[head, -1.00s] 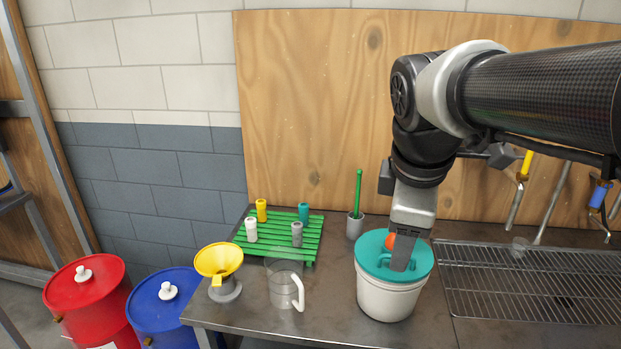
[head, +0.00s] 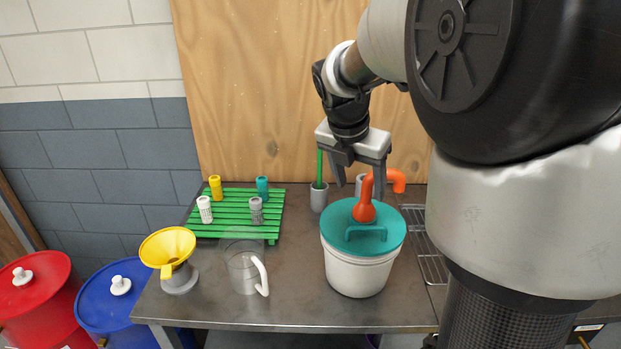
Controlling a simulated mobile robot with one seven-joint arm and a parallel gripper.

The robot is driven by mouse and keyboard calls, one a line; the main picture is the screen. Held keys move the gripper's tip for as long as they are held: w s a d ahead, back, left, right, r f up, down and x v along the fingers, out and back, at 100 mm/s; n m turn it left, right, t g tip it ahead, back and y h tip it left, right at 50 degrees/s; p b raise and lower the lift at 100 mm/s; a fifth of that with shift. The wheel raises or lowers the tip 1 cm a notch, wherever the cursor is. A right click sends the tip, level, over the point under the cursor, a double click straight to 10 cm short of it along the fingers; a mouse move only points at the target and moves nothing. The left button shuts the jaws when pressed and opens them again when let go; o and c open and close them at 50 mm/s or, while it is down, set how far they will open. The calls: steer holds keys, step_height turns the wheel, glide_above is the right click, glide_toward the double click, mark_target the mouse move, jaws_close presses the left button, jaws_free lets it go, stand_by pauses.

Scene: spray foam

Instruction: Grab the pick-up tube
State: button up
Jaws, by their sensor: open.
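An orange bent tube (head: 364,209), which looks like the pick-up tube, stands at the teal lid (head: 386,236) of a white bucket (head: 357,272). Its upper end bends to the right behind my gripper. My gripper (head: 360,182) is open and points down above the lid. Its right finger covers part of the orange tube's upper portion, and its left finger hangs to the left of the tube. I cannot tell whether a finger touches the tube, or whether the tube lies between the fingers in depth.
A grey cup (head: 319,199) with a green stick stands behind the bucket. To the left are a clear jug (head: 243,272), a yellow funnel (head: 166,246) and a green rack (head: 235,222) with small bottles. My arm hides the right side, including most of a wire grid (head: 433,265).

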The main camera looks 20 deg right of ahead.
mark_target(366, 200)
steer(key=x, duration=0.7)
steer(key=shift+w+d+f+b, duration=0.2)
steer(key=shift+d+b, duration=0.15)
steer(key=shift+d, duration=0.15)
steer(key=shift+r, duration=0.1)
steer(key=c, duration=1.5)
